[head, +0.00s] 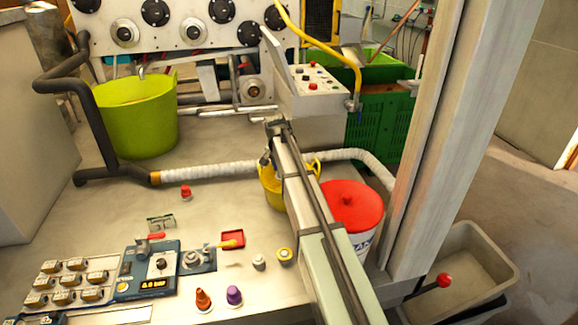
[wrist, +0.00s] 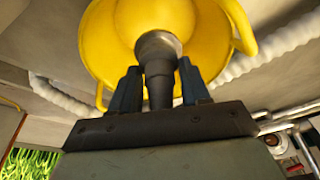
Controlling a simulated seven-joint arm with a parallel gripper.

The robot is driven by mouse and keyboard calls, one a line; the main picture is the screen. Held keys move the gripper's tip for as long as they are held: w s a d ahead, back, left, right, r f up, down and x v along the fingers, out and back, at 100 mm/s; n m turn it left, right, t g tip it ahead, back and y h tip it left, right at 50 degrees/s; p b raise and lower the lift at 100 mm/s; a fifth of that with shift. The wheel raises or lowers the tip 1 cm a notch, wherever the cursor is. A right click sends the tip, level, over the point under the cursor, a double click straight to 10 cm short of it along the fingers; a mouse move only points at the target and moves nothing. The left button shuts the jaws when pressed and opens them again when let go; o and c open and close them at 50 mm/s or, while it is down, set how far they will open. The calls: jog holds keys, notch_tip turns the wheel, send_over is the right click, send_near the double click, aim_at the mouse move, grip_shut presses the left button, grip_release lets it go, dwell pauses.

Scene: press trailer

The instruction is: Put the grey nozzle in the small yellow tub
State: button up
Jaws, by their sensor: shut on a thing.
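The small yellow tub (head: 271,195) stands on the worktop near the middle of the head view, partly hidden behind my arm. In the wrist view the tub (wrist: 105,45) fills the top, its open mouth facing my gripper. My gripper (wrist: 158,78) is shut on the grey nozzle (wrist: 157,48), with a dark finger on each side of it. The nozzle's wide round end points into the tub's mouth. In the head view my gripper (head: 265,158) is at the tub's rim. I cannot tell how far above the tub's bottom the nozzle is.
A red-lidded white bucket (head: 350,205) stands right of the tub. A ribbed white hose (head: 205,171) runs behind it. A large green-yellow tub (head: 140,120) is at the back left. Small coloured pieces, a red tray (head: 233,238) and a blue gauge unit (head: 150,270) lie in front.

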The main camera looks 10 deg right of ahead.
notch_tip(320, 180, down, 14)
jog(key=shift+r, duration=0.25)
dwell(0.5)
jog(key=shift+f, duration=0.15)
jog(key=o, duration=1.1)
jog(key=shift+o, duration=0.2)
jog(key=v, duration=1.2)
